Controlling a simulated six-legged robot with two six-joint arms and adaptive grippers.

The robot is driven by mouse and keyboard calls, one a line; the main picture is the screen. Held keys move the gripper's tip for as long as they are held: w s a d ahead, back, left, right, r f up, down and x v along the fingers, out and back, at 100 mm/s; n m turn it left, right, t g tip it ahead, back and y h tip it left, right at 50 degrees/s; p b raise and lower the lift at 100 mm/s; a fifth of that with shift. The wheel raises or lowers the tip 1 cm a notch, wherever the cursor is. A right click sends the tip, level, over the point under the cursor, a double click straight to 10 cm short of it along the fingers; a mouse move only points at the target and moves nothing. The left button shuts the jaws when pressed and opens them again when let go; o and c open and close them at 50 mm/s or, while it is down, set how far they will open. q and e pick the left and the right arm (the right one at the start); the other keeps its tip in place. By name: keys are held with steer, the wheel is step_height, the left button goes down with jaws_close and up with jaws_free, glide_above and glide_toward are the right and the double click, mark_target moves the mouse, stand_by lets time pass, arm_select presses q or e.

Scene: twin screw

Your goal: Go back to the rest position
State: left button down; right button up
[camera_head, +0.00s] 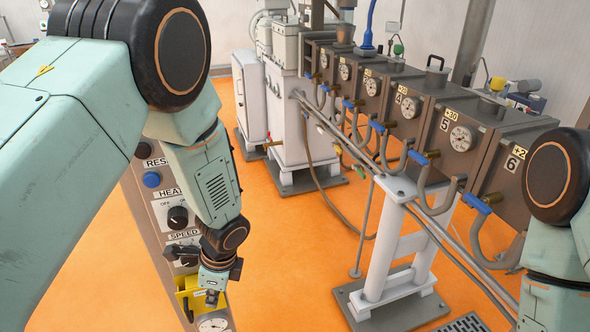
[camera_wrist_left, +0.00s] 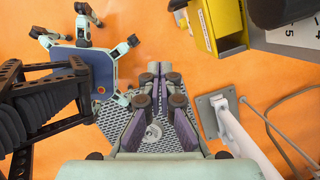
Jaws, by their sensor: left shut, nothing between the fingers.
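My left gripper (camera_head: 212,297) hangs at the end of the left arm, in front of the lower part of the control panel. In the left wrist view its two fingers (camera_wrist_left: 152,70) are together and hold nothing. The tips point over the orange floor and a grey floor grating. My right arm (camera_head: 557,230) shows only in part at the right edge of the head view, and its gripper is hidden from both views.
The control panel (camera_head: 150,205) with knobs stands close behind my left gripper. A yellow part (camera_head: 188,301) sits right beside the gripper. The twin-screw machine (camera_head: 430,120) with numbered barrel sections runs along the right on a white stand (camera_head: 405,235). Orange floor (camera_head: 290,260) between them is open.

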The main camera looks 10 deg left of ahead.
arm_select(q)
steer(key=s+d+f+n+t+h+b, duration=0.35)
steer(key=s+f+n, duration=0.4)
steer(key=n, duration=0.35)
steer(key=s+a+f+n+g+b, duration=0.1)
steer(key=s+f+n+b, duration=0.2)
steer(key=s+f, duration=0.3)
steer(key=s+a+f+n+g+b, duration=0.1)
steer(key=s+f+b, duration=0.4)
steer(key=s, duration=0.6)
steer(key=shift+s+a+f+n+g+y, duration=0.2)
steer(key=shift+a+f+n+g+y, duration=0.25)
steer(key=shift+n, duration=0.45)
steer(key=shift+d+r, duration=0.1)
steer(key=shift+d, duration=0.15)
steer(key=shift+w, duration=0.15)
